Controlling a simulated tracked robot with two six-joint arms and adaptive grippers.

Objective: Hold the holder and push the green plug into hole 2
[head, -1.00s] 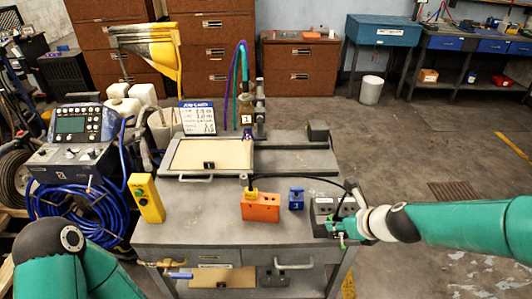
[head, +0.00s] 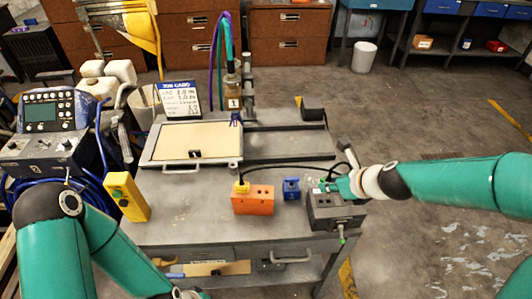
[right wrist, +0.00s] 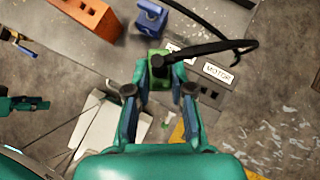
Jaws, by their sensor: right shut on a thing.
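The green plug (right wrist: 158,68) shows in the right wrist view between my right gripper's fingers (right wrist: 158,92), with a black cable running from its top. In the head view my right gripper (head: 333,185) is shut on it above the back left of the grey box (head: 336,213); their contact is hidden. The grey box has dark sockets and a MOTOR label (right wrist: 217,73). An orange block (head: 253,202) holds a yellow plug (head: 241,187). My left arm reaches the head view's bottom edge; its gripper (right wrist: 22,103) appears small at the right wrist view's left edge, jaws unclear. No hole number is readable.
A blue block (head: 291,188) stands between the orange block and the grey box. A black cable arches behind them. A yellow button box (head: 127,197) stands at the bench's left. A framed panel (head: 193,139) lies behind. The bench front middle is clear.

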